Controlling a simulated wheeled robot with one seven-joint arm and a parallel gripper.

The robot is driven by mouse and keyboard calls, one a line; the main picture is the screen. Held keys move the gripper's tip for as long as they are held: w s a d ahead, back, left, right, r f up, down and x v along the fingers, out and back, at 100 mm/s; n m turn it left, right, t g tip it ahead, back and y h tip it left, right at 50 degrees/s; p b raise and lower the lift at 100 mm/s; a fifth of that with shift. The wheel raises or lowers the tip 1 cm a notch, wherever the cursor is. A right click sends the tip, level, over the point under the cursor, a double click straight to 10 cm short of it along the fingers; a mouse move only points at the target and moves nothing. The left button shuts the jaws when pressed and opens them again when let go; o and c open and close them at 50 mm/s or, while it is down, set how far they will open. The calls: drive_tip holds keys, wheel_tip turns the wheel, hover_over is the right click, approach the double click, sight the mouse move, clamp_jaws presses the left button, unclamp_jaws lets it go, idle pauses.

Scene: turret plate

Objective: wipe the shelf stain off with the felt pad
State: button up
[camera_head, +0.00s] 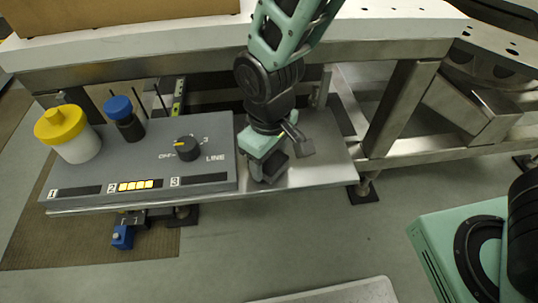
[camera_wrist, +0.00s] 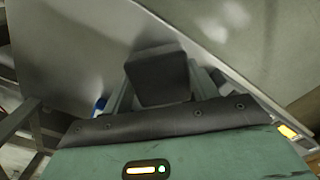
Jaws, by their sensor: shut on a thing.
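My gripper (camera_head: 268,172) points down at the metal shelf (camera_head: 325,158), just right of the grey control box. It is shut on a dark block, which I take to be the felt pad (camera_wrist: 160,78). The pad shows between the fingers in the wrist view, near the shelf's edge. I cannot tell whether the pad touches the shelf (camera_wrist: 65,45). I cannot make out the stain in either view; my gripper and the pad hide part of the shelf.
The grey control box (camera_head: 80,203) carries a dial (camera_head: 187,149), a white jar with a yellow lid (camera_head: 68,133) and a blue-capped bottle (camera_head: 125,120). A slanted metal leg (camera_head: 397,108) stands to the right. The worktop (camera_head: 130,42) overhangs behind. Open floor lies in front.

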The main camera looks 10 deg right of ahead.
drive_tip(key=shift+f+b, duration=0.3)
drive_tip(key=shift+f, duration=0.2)
drive_tip(key=shift+a, duration=0.15)
drive_tip(key=shift+a+r+p, duration=0.2)
drive_tip(key=shift+a+p, duration=0.65)
drive_tip(key=shift+a, duration=1.05)
drive_tip(key=shift+c, duration=0.7)
drive_tip(key=shift+a+r+p, duration=0.1)
drive_tip(key=shift+r+p, duration=0.05)
drive_tip(key=shift+p, duration=0.4)
drive_tip(key=shift+w, duration=0.1)
drive_tip(key=shift+d, duration=0.55)
drive_tip(key=shift+c, duration=0.8)
drive_tip(key=shift+d+f, duration=0.15)
drive_tip(key=shift+d, duration=0.55)
drive_tip(key=shift+d+f, duration=0.1)
drive_tip(key=shift+d, duration=0.6)
